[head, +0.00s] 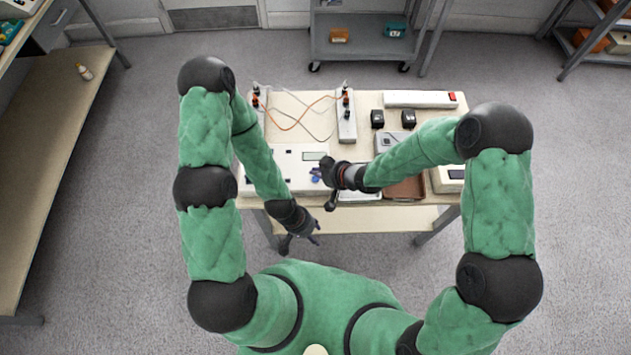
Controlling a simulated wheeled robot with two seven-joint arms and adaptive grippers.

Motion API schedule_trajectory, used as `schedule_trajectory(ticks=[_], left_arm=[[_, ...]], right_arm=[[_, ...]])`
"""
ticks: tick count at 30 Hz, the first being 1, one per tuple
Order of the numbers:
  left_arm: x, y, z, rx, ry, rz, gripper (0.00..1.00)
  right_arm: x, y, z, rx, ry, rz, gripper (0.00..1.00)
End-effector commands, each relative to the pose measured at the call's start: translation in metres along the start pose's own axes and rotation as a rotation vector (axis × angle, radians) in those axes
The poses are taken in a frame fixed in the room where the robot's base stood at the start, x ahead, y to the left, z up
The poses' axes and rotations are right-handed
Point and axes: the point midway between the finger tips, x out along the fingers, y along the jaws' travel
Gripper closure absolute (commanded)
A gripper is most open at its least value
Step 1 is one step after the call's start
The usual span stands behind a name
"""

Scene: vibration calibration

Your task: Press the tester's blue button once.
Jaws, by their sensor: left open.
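The tester (285,165) is a white box with a small grey-green display (314,156) on the left part of the work table. Its blue button (316,179) shows near the box's right side, just left of my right gripper. My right gripper (326,186) points left over the tester's right edge, its dark fingers spread apart with nothing seen between them. I cannot tell whether it touches the button. My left gripper (301,243) is open and empty, in front of the table's near edge and below the tester.
The table (285,104) also holds a power strip (347,118) with orange cables, two black blocks (377,118), a white strip with a red switch (420,99) and a brown tray (405,188). A bench (55,170) stands at left and a grey cart (362,45) behind.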

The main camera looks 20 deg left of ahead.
Motion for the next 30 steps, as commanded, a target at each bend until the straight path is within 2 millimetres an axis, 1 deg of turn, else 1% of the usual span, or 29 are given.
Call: schedule_trajectory(ticks=[1, 6, 30], left_arm=[[0.0066, -0.0024, -0.0003, 0.0, 0.0, 0.0, 0.54], [0.0118, -0.0042, -0.0005, 0.0, 0.0, 0.0, 0.54], [0.0112, -0.004, -0.0006, 0.0, 0.0, 0.0, 0.54]], right_arm=[[0.0059, 0.0024, 0.0056, 0.001, 0.0, 0.0, 1.0], [0.0115, 0.0048, 0.0103, 0.0, 0.001, 0.0, 1.0], [0.0113, 0.0048, 0.0102, 0.0, 0.001, 0.0, 1.0]])
